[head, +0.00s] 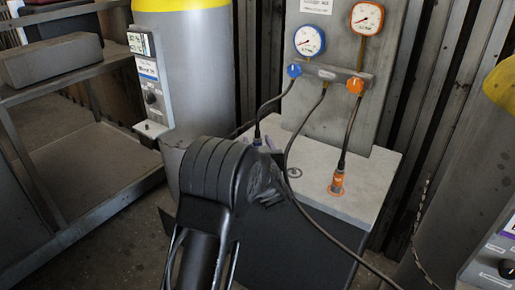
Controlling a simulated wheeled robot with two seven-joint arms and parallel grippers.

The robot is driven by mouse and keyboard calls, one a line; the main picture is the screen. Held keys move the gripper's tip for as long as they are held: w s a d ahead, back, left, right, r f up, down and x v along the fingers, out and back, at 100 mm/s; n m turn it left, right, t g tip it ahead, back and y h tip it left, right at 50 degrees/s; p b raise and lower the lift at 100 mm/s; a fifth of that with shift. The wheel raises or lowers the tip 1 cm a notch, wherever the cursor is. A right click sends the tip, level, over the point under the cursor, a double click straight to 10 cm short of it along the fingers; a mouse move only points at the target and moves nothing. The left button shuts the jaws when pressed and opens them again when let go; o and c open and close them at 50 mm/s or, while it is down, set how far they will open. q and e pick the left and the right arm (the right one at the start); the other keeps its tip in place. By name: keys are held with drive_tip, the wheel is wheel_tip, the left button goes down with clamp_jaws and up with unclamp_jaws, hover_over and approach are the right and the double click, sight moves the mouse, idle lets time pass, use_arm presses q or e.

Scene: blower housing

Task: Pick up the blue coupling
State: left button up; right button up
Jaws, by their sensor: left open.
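The blue coupling (257,137) is a small dark-blue fitting at the end of a black hose, at the back left of the grey bench top. Its lower part is hidden behind my left gripper and arm. My left gripper (274,180) is open, in front of the coupling and over the left part of the bench top. The black wrist covers much of its jaws. Nothing shows between them, and I cannot tell how far they are from the coupling. My right gripper is not in view.
An orange coupling (337,184) stands on the bench top (365,190) to the right. Black hoses run down from a panel with a blue gauge (309,40) and an orange gauge (367,17). A grey cylinder (195,75) and a metal shelf (95,165) stand at left.

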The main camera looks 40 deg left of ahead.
use_arm(q)
drive_tip(key=shift+c, duration=0.2)
clamp_jaws()
idle(0.6)
